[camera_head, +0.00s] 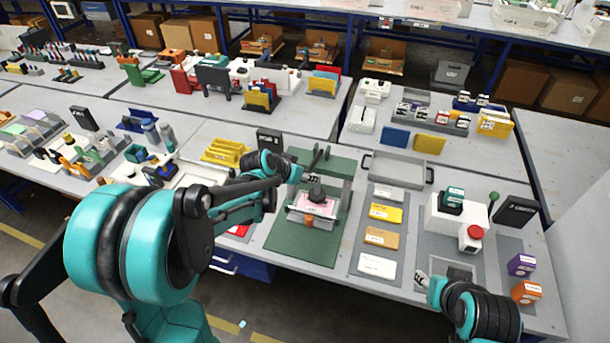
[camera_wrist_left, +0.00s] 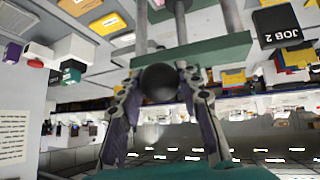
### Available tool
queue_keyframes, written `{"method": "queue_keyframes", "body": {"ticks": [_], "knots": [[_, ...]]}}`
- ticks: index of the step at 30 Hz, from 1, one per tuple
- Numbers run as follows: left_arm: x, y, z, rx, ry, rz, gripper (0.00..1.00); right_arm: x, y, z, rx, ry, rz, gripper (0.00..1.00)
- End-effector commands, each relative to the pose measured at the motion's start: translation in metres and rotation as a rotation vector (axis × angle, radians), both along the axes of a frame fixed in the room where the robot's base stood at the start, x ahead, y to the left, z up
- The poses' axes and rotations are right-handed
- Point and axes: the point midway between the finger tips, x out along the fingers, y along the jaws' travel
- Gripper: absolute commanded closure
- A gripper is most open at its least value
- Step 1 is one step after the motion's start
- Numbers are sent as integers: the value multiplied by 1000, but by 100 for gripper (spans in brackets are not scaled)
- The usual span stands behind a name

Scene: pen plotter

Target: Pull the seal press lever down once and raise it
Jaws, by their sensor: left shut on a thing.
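The seal press stands on a green base (camera_head: 297,246) in the middle of the table in the head view. It has a green frame (camera_head: 338,165), and a pink sheet (camera_head: 313,207) lies in it under a dark stamp head (camera_head: 317,193). My left gripper (camera_head: 312,178) reaches into the press from the left. In the left wrist view its fingers (camera_wrist_left: 162,100) are closed around a black ball knob (camera_wrist_left: 159,82), beside a green crossbar (camera_wrist_left: 195,50) and grey rods. The lever's shaft is mostly hidden. My right gripper (camera_head: 422,280) is low at the right, its finger opening too small to tell.
Cards on a grey strip (camera_head: 367,245) lie right of the press. Further right stand a white device (camera_head: 452,219) with a red button and a black sign (camera_head: 516,211). A grey tray (camera_head: 398,166) lies behind. A JOB 2 sign (camera_wrist_left: 282,24) shows in the left wrist view.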

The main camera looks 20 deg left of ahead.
Motion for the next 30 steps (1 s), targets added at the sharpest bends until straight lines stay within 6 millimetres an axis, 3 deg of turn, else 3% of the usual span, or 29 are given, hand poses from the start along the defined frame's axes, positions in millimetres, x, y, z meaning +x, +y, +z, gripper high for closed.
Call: {"method": "queue_keyframes", "body": {"ticks": [1, 3, 10, 18, 30], "knots": [[4, -1, 17, 1, 38, -1, 100, 0, 0, 16, 0, 0, 0, 60], [9, -1, 26, 2, 95, 0, 100, 0, 0, 25, 0, 0, 0, 60], [23, -1, 48, 7, 246, -1, 100, 0, 0, 43, 0, 0, 0, 60], [34, -1, 62, 7, 237, 1, 100, 0, 0, 50, 0, 0, 0, 60], [38, -1, 65, 6, 233, 1, 100, 0, 0, 52, 0, 0, 0, 60]]}}
